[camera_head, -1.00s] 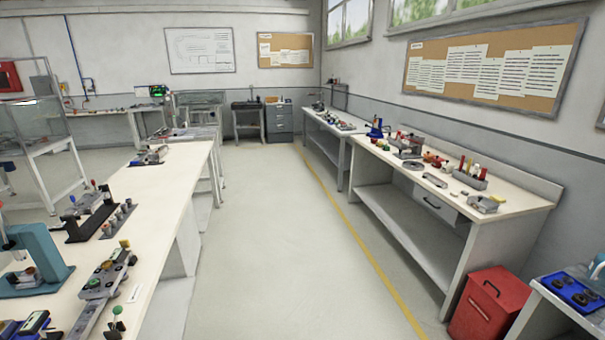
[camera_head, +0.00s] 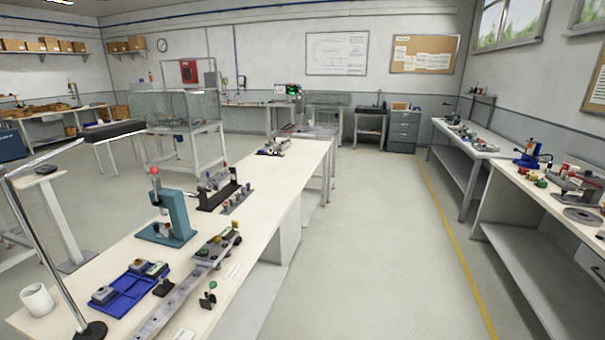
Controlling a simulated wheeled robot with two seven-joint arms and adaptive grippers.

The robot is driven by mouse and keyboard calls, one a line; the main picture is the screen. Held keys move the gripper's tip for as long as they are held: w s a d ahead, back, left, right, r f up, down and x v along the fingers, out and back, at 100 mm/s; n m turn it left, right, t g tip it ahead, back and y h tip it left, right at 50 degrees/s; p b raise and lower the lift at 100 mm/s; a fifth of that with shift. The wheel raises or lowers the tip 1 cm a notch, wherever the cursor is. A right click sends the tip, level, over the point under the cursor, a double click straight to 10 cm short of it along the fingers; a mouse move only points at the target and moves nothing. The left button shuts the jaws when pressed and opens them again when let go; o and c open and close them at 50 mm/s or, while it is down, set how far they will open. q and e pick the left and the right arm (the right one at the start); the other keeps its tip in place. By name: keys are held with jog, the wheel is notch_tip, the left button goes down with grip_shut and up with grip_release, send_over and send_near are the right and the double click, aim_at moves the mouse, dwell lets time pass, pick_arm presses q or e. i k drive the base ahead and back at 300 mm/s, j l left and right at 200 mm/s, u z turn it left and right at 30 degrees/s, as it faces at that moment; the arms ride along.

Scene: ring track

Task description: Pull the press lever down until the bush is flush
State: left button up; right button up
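A teal press (camera_head: 176,215) stands upright on the long pale bench at the left. A red ball (camera_head: 154,171) shows at its upper left, which looks like the end of its lever. A bush cannot be made out at this distance. A smaller blue press-like device (camera_head: 533,155) stands on the bench along the right wall. Neither of my grippers is in view.
The long bench (camera_head: 262,185) also carries a blue tray (camera_head: 130,291), a rail with fixtures (camera_head: 190,285), a white mug (camera_head: 37,298) and a lamp stand (camera_head: 90,330). A clear aisle (camera_head: 385,240) with a yellow line runs between the benches.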

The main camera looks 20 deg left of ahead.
aim_at(154, 170)
jog(key=i+u, duration=0.2)
jog(key=u, duration=0.25)
jog(key=i+l+u, duration=0.2)
jog(key=u, duration=0.25)
jog(key=i+l+u, duration=0.15)
jog(key=u, duration=0.3)
jog(key=i+l+u, duration=0.15)
jog(key=l+u, duration=0.15)
jog(key=u, duration=0.15)
jog(key=i+l+u, duration=0.35)
jog(key=l+u, duration=0.2)
jog(key=l, duration=0.2)
jog(key=i+l+u, duration=0.1)
jog(key=l+u, duration=0.15)
jog(key=l, duration=0.2)
